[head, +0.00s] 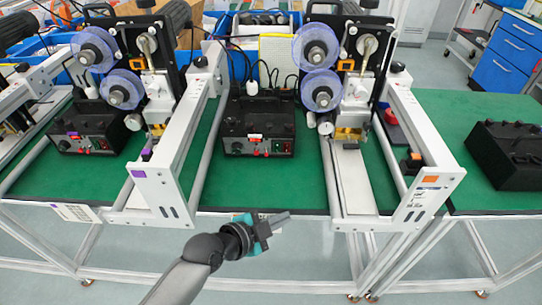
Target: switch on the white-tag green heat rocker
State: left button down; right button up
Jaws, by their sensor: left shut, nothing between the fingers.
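A black control box (257,128) stands on the green bench top between two machine frames. Below the tag the front panel carries small controls, with a reddish one at left and a green rocker (278,148) toward the right. The rocker's position is too small to tell. My left gripper (281,217) is in front of the bench edge, below the box in the picture, apart from it. Its fingers are shut, empty and point right. My right gripper is not in view.
Another black box (88,128) with a purple tag stands at left, and a third black box (508,150) at far right. White machine frames (182,140) flank the middle box, with blue spools (316,47) above. Green bench top is clear in front of the middle box.

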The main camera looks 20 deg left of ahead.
aim_at(277, 147)
pick_arm(q)
jog(key=w+a+t, duration=0.1)
jog(key=w+r+m+t, duration=0.1)
jog(key=w, duration=0.1)
jog(key=w+a+r+m+t, duration=0.1)
jog(key=shift+w+a+r+y, duration=0.2)
jog(key=shift+w+a+y, duration=0.1)
jog(key=shift+w, duration=0.05)
jog(key=shift+w+a+r+t, duration=0.25)
jog(key=shift+w+a+t, duration=0.05)
jog(key=shift+w+a, duration=0.3)
jog(key=w+b, duration=0.1)
jog(key=w, duration=0.1)
jog(key=w+a+b, duration=0.1)
jog(key=w, duration=0.2)
jog(key=w+a+b, duration=0.1)
jog(key=w, duration=0.1)
jog(key=shift+w+a+f, duration=0.1)
jog(key=shift+w+f, duration=0.15)
jog(key=shift+w+a+r, duration=0.1)
jog(key=shift+w+a, duration=0.05)
jog(key=shift+w, duration=0.25)
jog(key=shift+w+b, duration=0.1)
jog(key=shift+b, duration=0.25)
dwell(0.9)
jog(key=shift+w+a, duration=0.1)
jog(key=shift+w, duration=0.2)
